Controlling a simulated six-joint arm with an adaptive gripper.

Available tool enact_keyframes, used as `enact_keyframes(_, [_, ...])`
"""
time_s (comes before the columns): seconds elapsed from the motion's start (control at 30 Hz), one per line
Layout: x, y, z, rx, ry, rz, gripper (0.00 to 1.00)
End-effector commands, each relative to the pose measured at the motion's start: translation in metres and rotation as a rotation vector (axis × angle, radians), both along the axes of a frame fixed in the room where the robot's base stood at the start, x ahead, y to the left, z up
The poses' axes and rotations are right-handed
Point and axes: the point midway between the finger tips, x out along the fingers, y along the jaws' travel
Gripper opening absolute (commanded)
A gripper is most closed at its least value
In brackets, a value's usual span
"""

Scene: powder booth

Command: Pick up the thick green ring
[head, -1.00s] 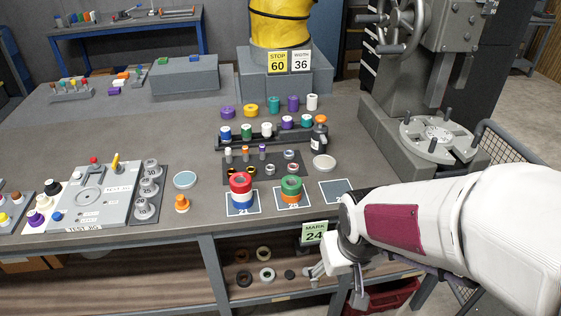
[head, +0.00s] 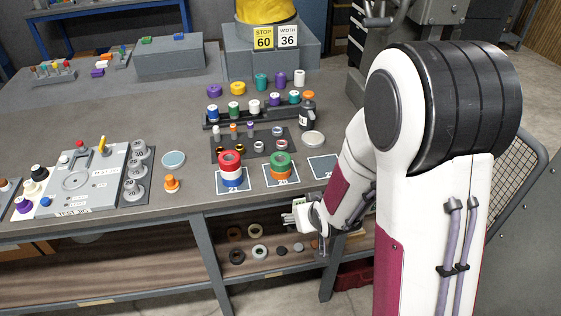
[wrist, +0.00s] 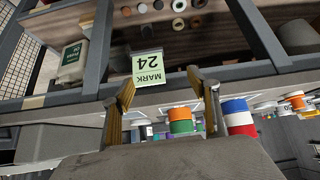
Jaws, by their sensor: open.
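The thick green ring (head: 281,159) lies on top of an orange ring (head: 281,173), stacked on a marked pad on the bench. In the wrist view, which is upside down, the green ring (wrist: 182,127) shows beneath the orange one, beyond and between my fingers. My gripper (wrist: 160,82) is open and empty, with its two fingers well apart. In the head view my gripper (head: 306,232) is in front of the bench's front edge, low and to the right of the green ring, not touching it.
A red, white and blue stack (head: 230,169) stands left of the green ring. An empty pad (head: 324,167) lies to its right. A shelf (head: 160,259) runs under the bench; a MARK 24 sign (wrist: 148,66) hangs at the edge.

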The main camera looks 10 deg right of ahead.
Motion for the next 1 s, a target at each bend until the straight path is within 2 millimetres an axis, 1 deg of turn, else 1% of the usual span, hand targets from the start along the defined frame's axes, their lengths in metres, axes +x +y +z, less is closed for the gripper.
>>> enact_keyframes(0.13, [0.022, 0.004, 0.006, 0.012, -0.099, 0.011, 0.60])
enact_keyframes(0.27, [0.040, 0.008, 0.021, 0.024, -0.201, 0.023, 0.60])
enact_keyframes(0.4, [0.060, 0.013, 0.047, 0.036, -0.323, 0.035, 0.60])
enact_keyframes(0.5, [0.070, 0.015, 0.065, 0.044, -0.398, 0.041, 0.60])
enact_keyframes(0.6, [0.076, 0.017, 0.078, 0.051, -0.454, 0.044, 0.60])
enact_keyframes(0.7, [0.080, 0.018, 0.086, 0.055, -0.487, 0.046, 0.60])
enact_keyframes(1.0, [0.081, 0.018, 0.090, 0.058, -0.500, 0.046, 0.60])
